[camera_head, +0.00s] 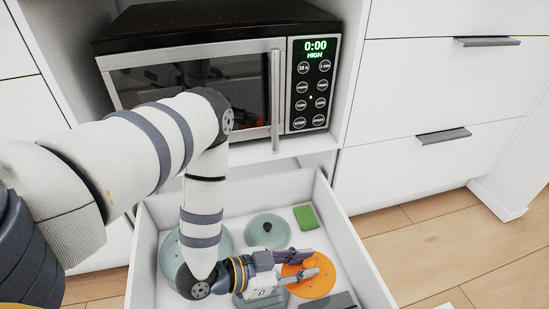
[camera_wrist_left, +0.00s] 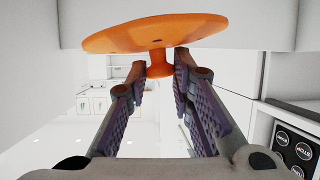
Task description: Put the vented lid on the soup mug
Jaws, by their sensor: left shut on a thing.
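The orange vented lid (camera_head: 314,288) is a round disc inside the open drawer in the head view. In the left wrist view the lid (camera_wrist_left: 150,36) shows small dark vent holes and a flared knob (camera_wrist_left: 160,66). My left gripper (camera_head: 311,263) reaches in from the left with its fingers level. It is shut on the lid's knob, with a purple-padded finger on each side. I cannot tell whether the lid rests on the drawer floor or is slightly raised. No soup mug can be made out. My right gripper is out of view.
The white drawer (camera_head: 349,237) also holds a grey-green lid with a dark knob (camera_head: 267,227), a larger pale green disc partly behind my arm, a green sponge (camera_head: 304,217) and grey pieces in front. A microwave (camera_head: 277,103) with a closed door stands above. Wooden floor lies right.

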